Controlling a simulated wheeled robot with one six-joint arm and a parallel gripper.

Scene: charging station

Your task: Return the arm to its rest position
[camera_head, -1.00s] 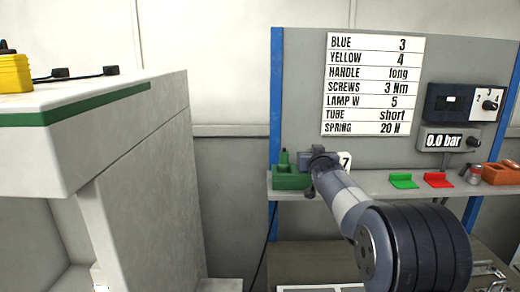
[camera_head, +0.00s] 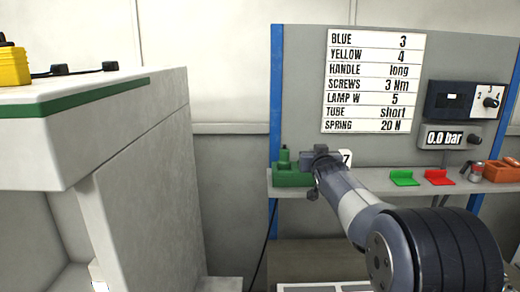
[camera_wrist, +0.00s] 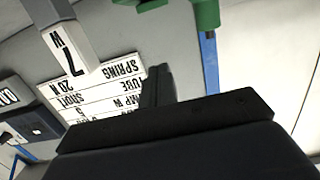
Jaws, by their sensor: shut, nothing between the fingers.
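My arm reaches up from the lower right of the head view toward the station's shelf. My gripper (camera_head: 312,172) is at its far end, in front of the shelf and just right of a green holder (camera_head: 290,177). In the wrist view my gripper (camera_wrist: 158,78) shows as dark fingers shut together, with nothing between them. The wrist picture is upside down, and the list board (camera_wrist: 105,95) shows behind the fingers. A white tag with a 7 (camera_head: 346,158) is partly hidden behind my arm in the head view.
A gauge (camera_head: 452,138) reads 0.0 bar. A white counter with a green stripe (camera_head: 75,108) stands at the left.

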